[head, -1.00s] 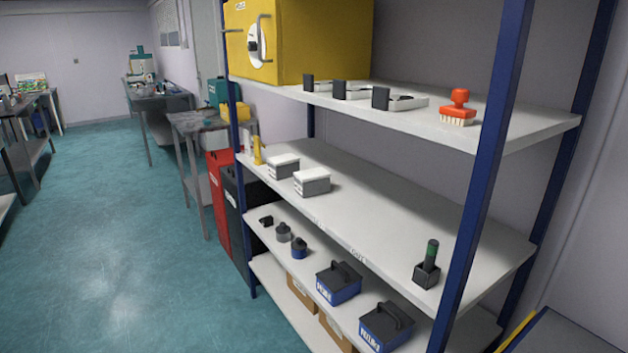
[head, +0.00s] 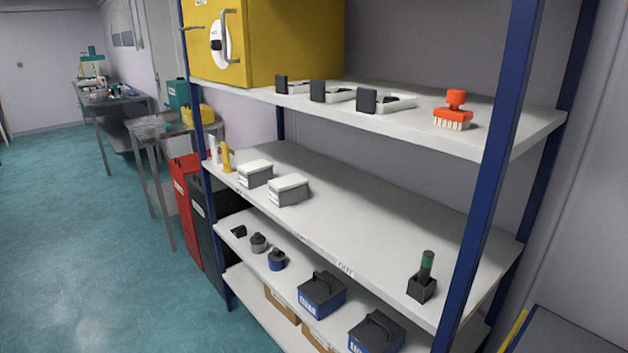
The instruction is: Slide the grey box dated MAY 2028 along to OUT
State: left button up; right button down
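Two grey boxes with white lids stand side by side on the middle shelf, toward its left end: a left grey box (head: 256,174) and a right grey box (head: 288,190). Their front labels are too small to read, so I cannot tell which is dated MAY 2028. A small OUT marking (head: 345,270) appears on the front edge of the middle shelf (head: 400,228), right of both boxes. Neither of my grippers is in view.
A black holder with a green-topped item (head: 422,281) stands at the shelf's right end. Yellow and white bottles (head: 226,158) stand at its left end. The shelf between boxes and holder is clear. A blue upright (head: 487,190) crosses in front at right.

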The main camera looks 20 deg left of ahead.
aim_at(288, 190)
jog(key=i+j+z, duration=0.15)
jog(key=j+z, duration=0.25)
jog(key=j, duration=0.85)
jog(key=j+z, duration=0.4)
jog(key=j, duration=0.85)
